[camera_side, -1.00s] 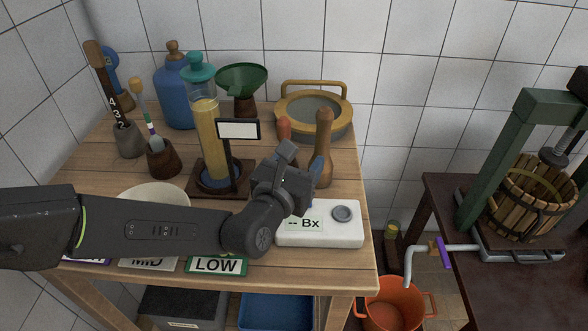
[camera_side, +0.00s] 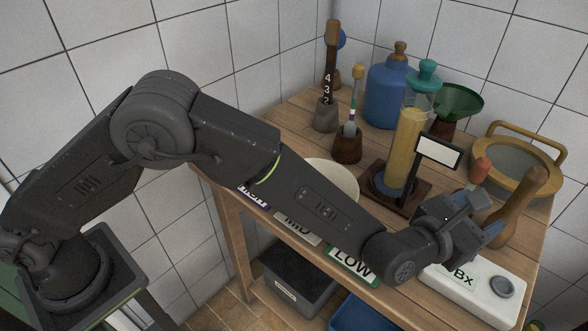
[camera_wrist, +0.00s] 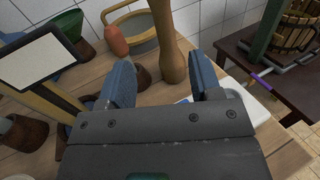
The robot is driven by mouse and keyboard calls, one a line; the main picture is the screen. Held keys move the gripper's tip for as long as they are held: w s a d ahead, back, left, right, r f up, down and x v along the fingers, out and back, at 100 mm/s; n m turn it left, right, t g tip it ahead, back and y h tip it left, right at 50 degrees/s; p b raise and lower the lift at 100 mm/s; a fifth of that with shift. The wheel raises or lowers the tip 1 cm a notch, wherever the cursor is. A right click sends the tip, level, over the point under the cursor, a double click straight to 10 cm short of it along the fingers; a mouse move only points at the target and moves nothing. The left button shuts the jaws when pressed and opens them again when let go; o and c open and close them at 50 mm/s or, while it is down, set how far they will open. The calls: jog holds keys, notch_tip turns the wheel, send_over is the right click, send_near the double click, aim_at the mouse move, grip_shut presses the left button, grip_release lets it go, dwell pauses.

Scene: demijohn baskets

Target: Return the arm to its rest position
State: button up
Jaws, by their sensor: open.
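My gripper (camera_side: 492,218) is over the right front of the wooden bench, above the white Bx meter (camera_side: 475,290) and close to the wooden pestle-like tool (camera_side: 515,205). In the wrist view my gripper (camera_wrist: 163,72) has its two blue fingers apart, with nothing held between them. The wooden tool (camera_wrist: 170,45) shows beyond the gap between the fingers; whether they touch it I cannot tell. My arm reaches across the front of the bench from the left, bent at the elbow.
A yellow-filled cylinder (camera_side: 408,145) stands beside a blank sign (camera_side: 438,151). Behind are a blue demijohn (camera_side: 388,92), a green funnel (camera_side: 458,101) and a round sieve (camera_side: 515,160). A pale bowl (camera_side: 338,178) and a LOW card (camera_side: 352,266) lie near my forearm. A press (camera_wrist: 290,25) stands right.

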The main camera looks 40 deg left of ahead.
jog(key=a+r+m, duration=0.1)
jog(key=a+r, duration=0.1)
jog(key=w+a+r+m+g, duration=0.1)
jog(key=a+r+m, duration=0.3)
jog(key=shift+w+a+r+g, duration=0.2)
jog(key=shift+w+a+g, duration=0.05)
jog(key=shift+a+g, duration=0.05)
jog(key=s+a+r+m+g+y, duration=0.1)
jog(key=s+a+r+m+g, duration=0.2)
jog(key=a+m, duration=0.45)
jog(key=s+a+r+m+g+y, duration=0.15)
jog(key=s+a+r+m, duration=0.3)
jog(key=a, duration=0.65)
jog(key=s+a+f+m+g+y, duration=0.2)
jog(key=s+a+m, duration=0.4)
jog(key=s+a, duration=0.3)
jog(key=s+a+f+m+g+y, duration=0.2)
jog(key=s+a+m, duration=0.5)
jog(key=s, duration=0.5)
jog(key=shift+s+a+f+m+y, duration=0.35)
jog(key=shift+a+f, duration=0.15)
jog(key=shift+a, duration=0.35)
jog(key=shift+g, duration=0.25)
